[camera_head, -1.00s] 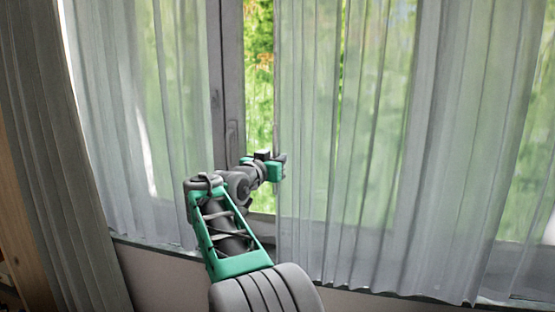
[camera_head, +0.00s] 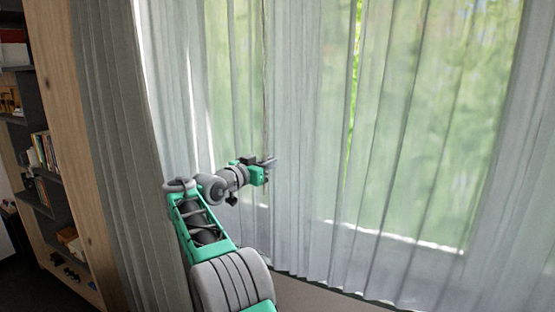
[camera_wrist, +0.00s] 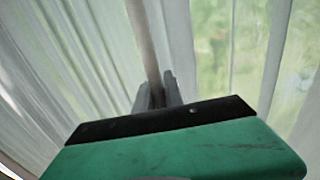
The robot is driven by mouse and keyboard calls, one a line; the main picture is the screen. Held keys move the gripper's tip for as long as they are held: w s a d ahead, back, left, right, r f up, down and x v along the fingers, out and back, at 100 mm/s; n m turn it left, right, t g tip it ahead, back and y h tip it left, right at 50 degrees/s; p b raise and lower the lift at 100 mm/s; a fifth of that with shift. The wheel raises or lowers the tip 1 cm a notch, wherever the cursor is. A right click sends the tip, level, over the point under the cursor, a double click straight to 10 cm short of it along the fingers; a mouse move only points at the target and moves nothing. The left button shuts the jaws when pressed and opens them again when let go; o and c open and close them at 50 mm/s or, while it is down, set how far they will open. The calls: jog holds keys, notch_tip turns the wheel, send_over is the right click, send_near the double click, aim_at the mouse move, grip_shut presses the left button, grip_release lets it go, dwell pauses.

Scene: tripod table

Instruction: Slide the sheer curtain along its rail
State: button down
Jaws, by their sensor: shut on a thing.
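The sheer curtain (camera_head: 310,110) hangs in pale, see-through folds across the window, with green foliage showing through. My gripper (camera_head: 271,163) is at the left part of this sheer, in front of the window. In the wrist view my gripper (camera_wrist: 158,93) is shut on a narrow grey-brown upright strip of the sheer curtain (camera_wrist: 145,45); I cannot tell whether it is a folded edge or a rod. Sheer fabric hangs on both sides of the fingers. Another stretch of sheer hangs further left. The rail is out of view.
A thicker grey drape (camera_head: 115,130) hangs at the left, beside a wooden panel (camera_head: 65,110). Beyond it a dark bookshelf (camera_head: 50,185) holds books and small items. The window sill runs low behind the curtain hems.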

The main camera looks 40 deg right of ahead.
jog(key=shift+w+r, duration=0.1)
jog(key=shift+r, duration=0.1)
jog(key=c, duration=1.9)
grip_release()
jog(key=shift+a, duration=0.1)
jog(key=o, duration=0.5)
jog(key=shift+w+f, duration=0.15)
jog(key=shift+c, duration=0.2)
jog(key=b+v, duration=0.2)
jog(key=v, duration=0.5)
jog(key=shift+a, duration=0.35)
